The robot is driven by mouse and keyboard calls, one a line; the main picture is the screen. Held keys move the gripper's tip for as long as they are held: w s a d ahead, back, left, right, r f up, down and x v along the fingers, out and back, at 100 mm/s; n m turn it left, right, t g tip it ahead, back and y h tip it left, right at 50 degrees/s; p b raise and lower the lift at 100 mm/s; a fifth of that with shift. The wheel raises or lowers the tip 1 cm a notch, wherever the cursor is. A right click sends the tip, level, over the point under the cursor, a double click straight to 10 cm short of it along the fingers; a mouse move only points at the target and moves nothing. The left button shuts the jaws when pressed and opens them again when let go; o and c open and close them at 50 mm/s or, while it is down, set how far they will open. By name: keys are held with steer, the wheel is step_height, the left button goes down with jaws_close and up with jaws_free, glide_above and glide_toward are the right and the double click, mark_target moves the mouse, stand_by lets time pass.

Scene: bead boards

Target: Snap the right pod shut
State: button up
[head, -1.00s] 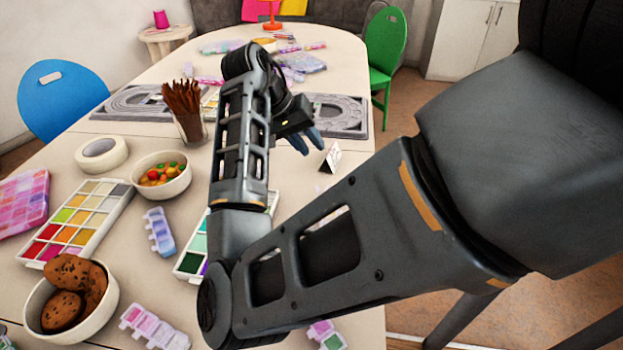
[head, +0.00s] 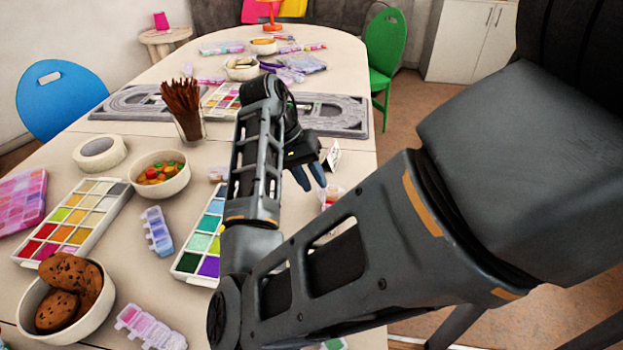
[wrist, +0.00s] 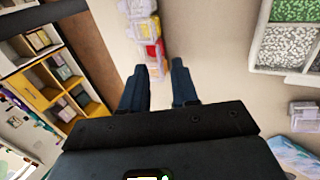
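A small pod with clear, red and yellow compartments (wrist: 150,38) lies near the table edge in the wrist view. In the head view it is partly seen as a red and white shape (head: 331,195) beside my gripper. I cannot tell whether any of its lids is raised. My gripper (head: 311,186) points down above the table, close to this pod. In the wrist view my gripper's two fingers (wrist: 157,92) are apart, with nothing held between them. The pod's near end shows just beyond the gap. Another small pod (wrist: 306,116) lies at the right of the wrist view.
A palette of green and purple beads (head: 204,243) stands left of my forearm. A blue-purple pod (head: 158,231), a pink pod (head: 150,328), a bowl of cookies (head: 92,318) and a candy bowl (head: 171,190) are further left. A glass of brown sticks (head: 188,128) stands behind. A small card (head: 333,157) stands near my gripper.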

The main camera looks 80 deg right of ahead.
steer(key=shift+c, duration=0.3)
jaws_close()
